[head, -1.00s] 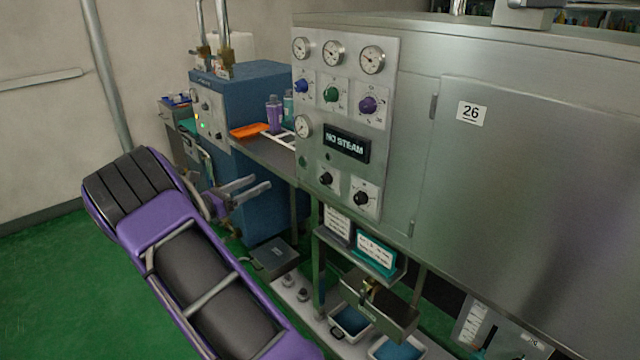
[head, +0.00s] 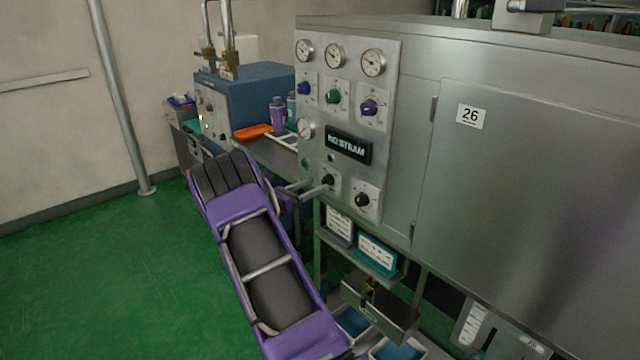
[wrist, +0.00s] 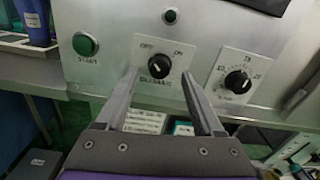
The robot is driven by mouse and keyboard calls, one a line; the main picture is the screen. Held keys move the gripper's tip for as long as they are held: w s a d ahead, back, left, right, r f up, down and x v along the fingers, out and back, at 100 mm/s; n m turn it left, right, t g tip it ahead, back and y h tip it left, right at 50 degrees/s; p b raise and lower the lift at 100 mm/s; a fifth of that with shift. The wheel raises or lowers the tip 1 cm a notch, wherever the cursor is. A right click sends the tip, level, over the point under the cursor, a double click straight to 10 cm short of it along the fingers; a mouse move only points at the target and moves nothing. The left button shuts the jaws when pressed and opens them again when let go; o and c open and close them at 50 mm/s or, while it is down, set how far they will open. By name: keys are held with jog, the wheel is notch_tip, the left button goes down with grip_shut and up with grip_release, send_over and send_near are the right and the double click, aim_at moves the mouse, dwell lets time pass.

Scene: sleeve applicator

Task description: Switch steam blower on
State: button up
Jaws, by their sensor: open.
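The control panel (head: 387,140) of the steel cabinet carries a black rotary knob on a white plate (head: 328,180). In the wrist view this black knob (wrist: 159,66) has OFF at left and ON at right; the label below is too blurred to read surely. Its pointer looks near upright, but I cannot tell its setting. My gripper (head: 318,187) is open and empty in front of the panel. In the wrist view my gripper's fingertips (wrist: 160,74) lie on either side of the knob; contact is not clear.
A second black knob with a number scale (wrist: 237,82) is to the right, and a green START button (wrist: 85,44) to the left. A dark display reading NO STEAM (head: 348,146) is above. A shelf with signs (head: 362,252) and an open metal box (head: 380,308) are below.

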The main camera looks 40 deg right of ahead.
aim_at(327, 181)
jog(key=shift+w+d, duration=0.15)
jog(key=shift+d, duration=1.3)
jog(key=shift+c, duration=0.3)
grip_shut()
